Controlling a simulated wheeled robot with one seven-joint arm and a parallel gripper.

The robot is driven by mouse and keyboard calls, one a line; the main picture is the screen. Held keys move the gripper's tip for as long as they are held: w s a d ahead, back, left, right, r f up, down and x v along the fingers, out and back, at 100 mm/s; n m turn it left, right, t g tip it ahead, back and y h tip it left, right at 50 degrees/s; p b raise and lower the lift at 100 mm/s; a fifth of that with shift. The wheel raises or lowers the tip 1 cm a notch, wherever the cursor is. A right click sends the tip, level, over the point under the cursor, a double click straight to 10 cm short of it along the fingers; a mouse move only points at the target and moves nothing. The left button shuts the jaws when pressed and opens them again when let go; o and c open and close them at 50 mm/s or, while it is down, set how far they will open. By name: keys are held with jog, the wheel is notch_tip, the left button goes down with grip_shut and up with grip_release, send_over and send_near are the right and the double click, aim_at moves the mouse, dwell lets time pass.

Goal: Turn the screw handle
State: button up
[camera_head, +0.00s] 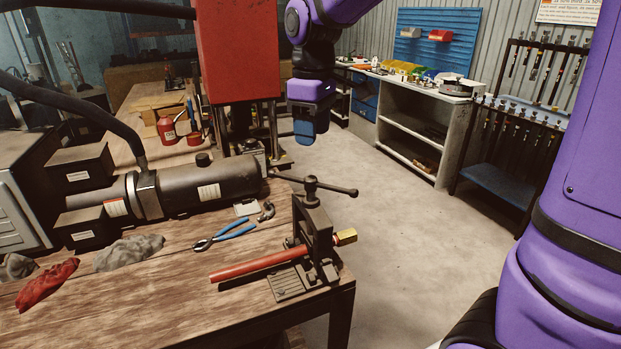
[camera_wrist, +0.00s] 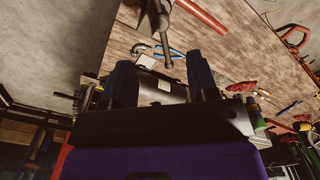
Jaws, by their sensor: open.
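The screw handle (camera_head: 332,188) is a dark T-bar with ball ends on top of the hose crimper (camera_head: 318,235), which stands at the bench's right corner. A red hose (camera_head: 250,265) lies through the crimper, with a brass fitting (camera_head: 345,237) at its right end. My gripper (camera_head: 305,138) is above and beyond the handle in the head view, apart from it. In the wrist view the two dark fingers of my gripper (camera_wrist: 160,72) are spread and empty. One end of the handle (camera_wrist: 168,50) shows in line with the gap between them.
Blue pliers (camera_head: 225,236) and a small clamp lie left of the crimper. A large dark cylinder (camera_head: 210,188) lies across the bench behind them. Rags lie at the left. A red panel (camera_head: 237,50) stands left of my arm. Open floor (camera_head: 410,240) lies right of the bench.

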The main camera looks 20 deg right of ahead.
aim_at(310, 178)
jog(key=f, duration=1.1)
jog(key=shift+w+a, duration=0.1)
jog(key=shift+w, duration=0.1)
jog(key=shift+c, duration=0.2)
grip_shut()
